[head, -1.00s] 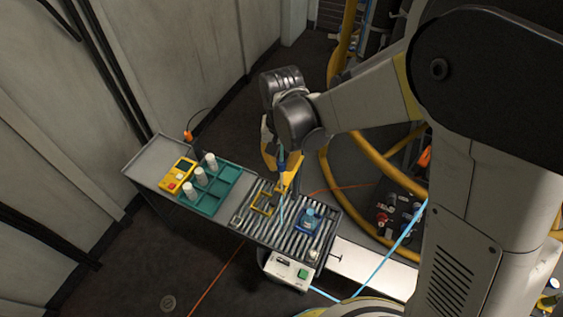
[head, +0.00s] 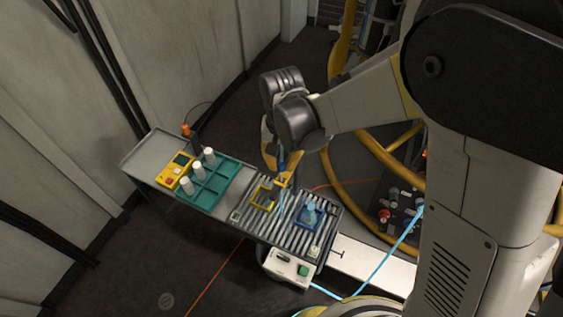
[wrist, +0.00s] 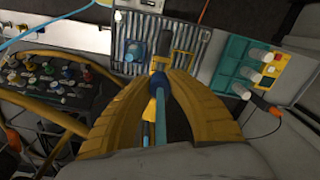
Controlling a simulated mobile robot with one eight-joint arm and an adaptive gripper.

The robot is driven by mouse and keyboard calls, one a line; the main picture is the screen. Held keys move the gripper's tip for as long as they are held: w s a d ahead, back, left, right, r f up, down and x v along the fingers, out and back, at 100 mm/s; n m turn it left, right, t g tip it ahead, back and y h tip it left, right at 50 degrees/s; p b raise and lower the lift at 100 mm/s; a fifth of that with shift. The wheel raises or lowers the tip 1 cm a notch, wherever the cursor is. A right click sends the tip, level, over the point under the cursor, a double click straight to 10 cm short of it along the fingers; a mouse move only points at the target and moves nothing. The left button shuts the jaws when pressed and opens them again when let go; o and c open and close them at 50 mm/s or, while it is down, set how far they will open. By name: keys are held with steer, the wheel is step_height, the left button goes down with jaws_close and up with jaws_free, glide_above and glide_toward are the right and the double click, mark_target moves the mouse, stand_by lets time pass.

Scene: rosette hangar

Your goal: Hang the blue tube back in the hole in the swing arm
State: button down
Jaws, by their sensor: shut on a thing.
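My gripper (head: 276,166) has yellow fingers and points down over the roller table. In the wrist view my gripper (wrist: 158,84) is shut on the blue tube (wrist: 160,112), whose darker blue collar sits between the fingertips. The tube also shows in the head view (head: 281,158), with a light blue length hanging below the fingers. A dark bar with a yellow end, perhaps the swing arm (wrist: 184,36), shows just beyond the fingertips in the wrist view. Its hole is hidden, and I cannot tell whether the tube touches it.
The roller table (head: 272,232) carries a yellow square frame (head: 262,198) and a blue holder (head: 310,222). A teal tray (head: 206,195) with white cylinders and a yellow box (head: 176,172) stand left. A white control box (head: 290,268) is at the near edge. Yellow curved rails (head: 360,165) are behind.

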steer(key=shift+f, duration=0.15)
steer(key=shift+f+b, duration=2.05)
steer(key=shift+f, duration=0.2)
steer(key=shift+f+b, duration=0.3)
steer(key=shift+b, duration=0.05)
steer(key=c, duration=0.6)
jaws_free()
steer(key=shift+c, duration=0.2)
steer(key=shift+r, duration=0.1)
steer(key=shift+r+p, duration=2.05)
steer(key=shift+r, duration=0.95)
